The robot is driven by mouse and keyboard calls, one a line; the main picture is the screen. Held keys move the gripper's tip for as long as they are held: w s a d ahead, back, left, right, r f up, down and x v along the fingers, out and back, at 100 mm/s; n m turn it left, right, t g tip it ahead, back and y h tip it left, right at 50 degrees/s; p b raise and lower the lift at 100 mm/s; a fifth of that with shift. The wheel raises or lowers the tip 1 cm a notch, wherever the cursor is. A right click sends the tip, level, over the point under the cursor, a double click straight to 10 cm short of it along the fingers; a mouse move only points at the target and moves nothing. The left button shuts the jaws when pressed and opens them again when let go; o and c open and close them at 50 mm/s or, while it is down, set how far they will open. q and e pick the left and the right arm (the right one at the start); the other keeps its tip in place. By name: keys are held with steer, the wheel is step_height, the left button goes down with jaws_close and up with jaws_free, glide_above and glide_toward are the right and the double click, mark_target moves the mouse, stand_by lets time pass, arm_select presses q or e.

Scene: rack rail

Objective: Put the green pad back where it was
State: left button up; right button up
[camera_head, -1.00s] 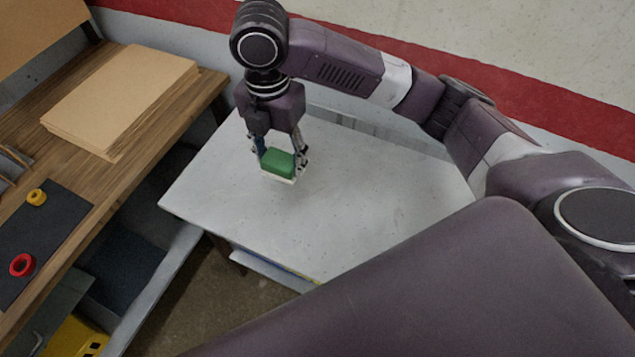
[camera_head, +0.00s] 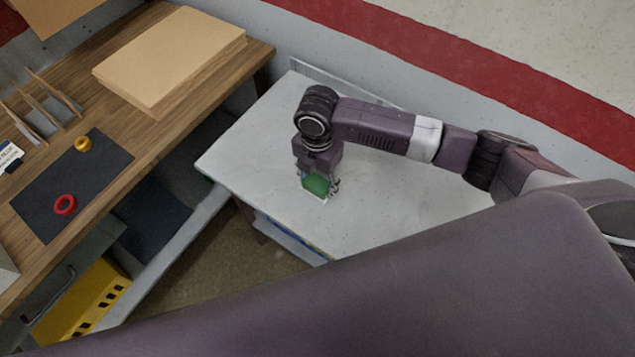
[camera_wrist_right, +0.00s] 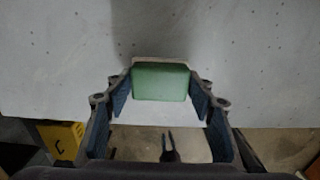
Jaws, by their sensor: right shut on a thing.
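The green pad (camera_head: 315,186) is a small green block with a pale edge along its lower side. My right gripper (camera_head: 319,190) is shut on it, with the fingers pointing down over the white table (camera_head: 385,215), near its front edge. In the right wrist view the pad (camera_wrist_right: 160,82) sits between the two finger tips, with the table edge behind. I cannot tell the gap between pad and table. My left gripper is not in view.
At left, a wooden bench (camera_head: 185,120) holds a cardboard stack (camera_head: 170,58), a dark mat (camera_head: 75,185), a yellow ring (camera_head: 83,144) and a red ring (camera_head: 65,204). A yellow crate (camera_head: 85,300) stands below. Most of the white table is clear.

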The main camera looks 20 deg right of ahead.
mark_target(318, 182)
steer(key=shift+f, duration=0.9)
steer(key=shift+f, duration=0.15)
steer(key=o, duration=1)
step_height(318, 182, up, 11)
steer(key=shift+r+b, duration=0.1)
steer(key=shift+b, duration=0.55)
steer(key=shift+r, duration=0.55)
